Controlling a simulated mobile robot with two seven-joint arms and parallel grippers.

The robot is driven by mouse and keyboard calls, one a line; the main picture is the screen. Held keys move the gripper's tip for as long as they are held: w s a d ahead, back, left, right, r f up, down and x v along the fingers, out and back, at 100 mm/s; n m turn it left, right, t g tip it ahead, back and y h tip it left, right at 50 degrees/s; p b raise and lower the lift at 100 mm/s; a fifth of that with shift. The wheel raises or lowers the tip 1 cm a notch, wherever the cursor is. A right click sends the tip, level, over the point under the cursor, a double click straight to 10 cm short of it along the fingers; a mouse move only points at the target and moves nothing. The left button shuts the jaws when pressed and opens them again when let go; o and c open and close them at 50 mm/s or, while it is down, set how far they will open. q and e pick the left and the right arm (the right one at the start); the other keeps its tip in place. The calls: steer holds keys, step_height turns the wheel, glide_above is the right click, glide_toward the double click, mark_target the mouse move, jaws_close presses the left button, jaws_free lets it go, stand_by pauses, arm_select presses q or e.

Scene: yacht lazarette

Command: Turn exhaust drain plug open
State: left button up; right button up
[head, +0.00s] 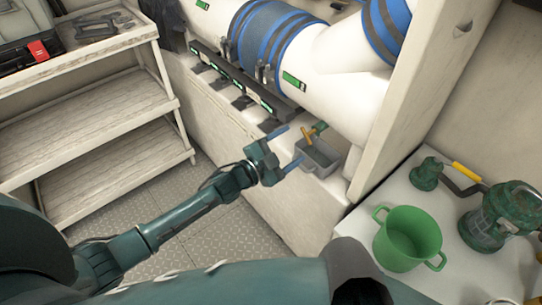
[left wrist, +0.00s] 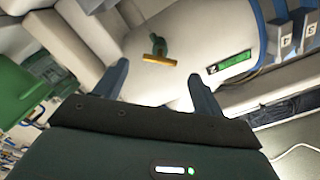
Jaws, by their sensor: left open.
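The drain plug (head: 314,132) has a green body and a yellow-orange handle. It sits low on the white exhaust pipe (head: 335,75), above a small grey tray (head: 322,158). In the left wrist view the plug (left wrist: 158,50) shows ahead, between my fingers and apart from them, its yellow bar lying roughly across the picture. My left gripper (head: 287,146) is open and empty, just left of the plug and tray in the head view. Its two blue fingers also show in the left wrist view (left wrist: 158,85). My right gripper does not show.
A green pot (head: 408,239) and a green pump-like unit (head: 505,215) stand on the white surface at right. A white upright panel (head: 410,95) rises right of the plug. Wooden shelves (head: 85,125) stand at left. Metal floor (head: 215,240) is clear between.

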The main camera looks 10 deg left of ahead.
arm_select(q)
steer(key=v, duration=0.6)
steer(key=shift+s+a, duration=0.2)
steer(key=shift+s, duration=0.1)
steer(key=s+f+n+g+y, duration=0.2)
steer(key=s+n, duration=0.4)
steer(key=s, duration=0.4)
steer(key=s+a+f+n+g+y+p, duration=0.1)
steer(key=s+f+n+g+y, duration=0.1)
steer(key=s+f+n+y, duration=0.3)
steer(key=s+n, duration=0.1)
steer(key=s, duration=0.3)
steer(key=shift+s+a+n, duration=0.2)
steer(key=shift+s+n, duration=0.1)
steer(key=shift+s, duration=0.1)
